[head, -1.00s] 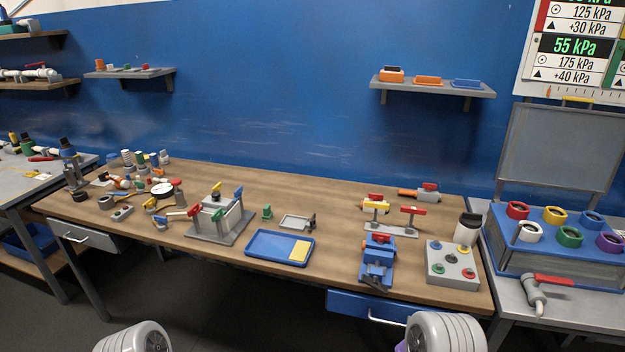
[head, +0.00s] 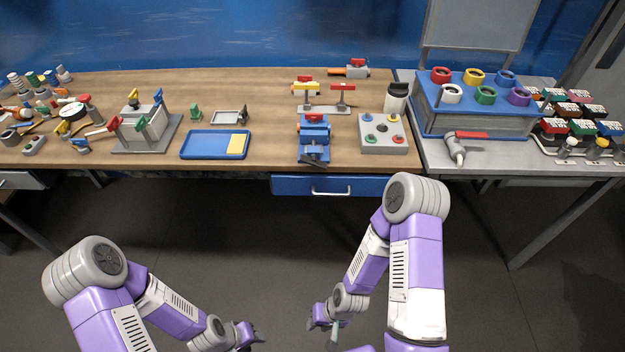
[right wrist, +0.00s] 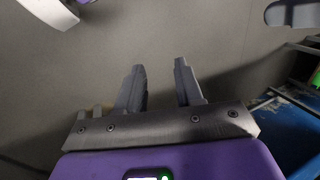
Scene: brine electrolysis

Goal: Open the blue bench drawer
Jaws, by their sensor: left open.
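The blue bench drawer (head: 290,185) sits under the front edge of the wooden bench, right of the picture's middle in the head view. It looks shut, with its front close to the bench edge. Its pale bar handle (head: 331,192) runs across the front. My left gripper (head: 256,338) is open, low in the head view, well below and left of the drawer. My right gripper (head: 328,326) is below the drawer and apart from it. In the right wrist view, its two fingers (right wrist: 160,66) stand apart with nothing between them.
The wooden bench (head: 225,172) carries a blue tray (head: 205,145), a blue vise (head: 313,138) and a grey button box (head: 383,146) near its front edge. A grey table (head: 440,155) adjoins at right. The dark floor (head: 200,215) before the drawer looks clear.

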